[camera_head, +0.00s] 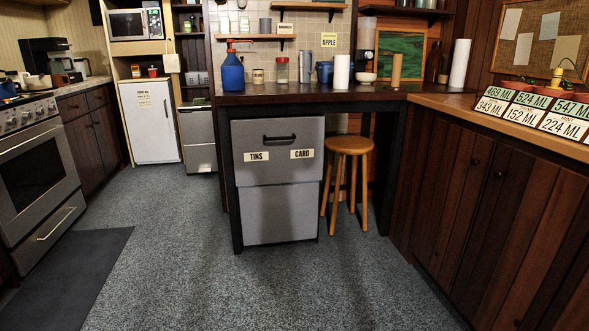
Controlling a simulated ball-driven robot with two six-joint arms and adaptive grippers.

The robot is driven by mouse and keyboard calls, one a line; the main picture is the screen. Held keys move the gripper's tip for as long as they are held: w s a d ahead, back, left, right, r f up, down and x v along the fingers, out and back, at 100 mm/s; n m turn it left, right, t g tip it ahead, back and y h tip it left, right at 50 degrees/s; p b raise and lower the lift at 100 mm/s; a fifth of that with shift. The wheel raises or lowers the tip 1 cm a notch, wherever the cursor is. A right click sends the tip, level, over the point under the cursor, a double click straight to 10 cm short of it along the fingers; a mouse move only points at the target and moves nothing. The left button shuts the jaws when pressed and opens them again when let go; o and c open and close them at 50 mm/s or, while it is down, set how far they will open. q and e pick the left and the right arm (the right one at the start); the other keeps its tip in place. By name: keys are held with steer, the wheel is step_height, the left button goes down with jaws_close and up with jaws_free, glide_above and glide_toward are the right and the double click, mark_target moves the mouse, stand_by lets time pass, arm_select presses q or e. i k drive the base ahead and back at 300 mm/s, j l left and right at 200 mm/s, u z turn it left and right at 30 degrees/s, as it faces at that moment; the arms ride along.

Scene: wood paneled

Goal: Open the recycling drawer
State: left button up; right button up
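The recycling drawer (278,167) is a grey front under the dark counter in the middle of the head view. It carries a black bar handle (279,138) near its top and two labels reading TINS (256,157) and CARD (302,154). Neither of my grippers shows in this view.
A wooden stool (349,150) stands just right of the drawer. Grey carpet (230,270) in front is clear. A dark mat (75,280) and oven (40,160) are at left. Wooden cabinets (480,210) line the right. Jars and a blue bottle (232,72) stand on the counter (300,97).

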mark_target(274, 150)
steer(key=i, duration=2.55)
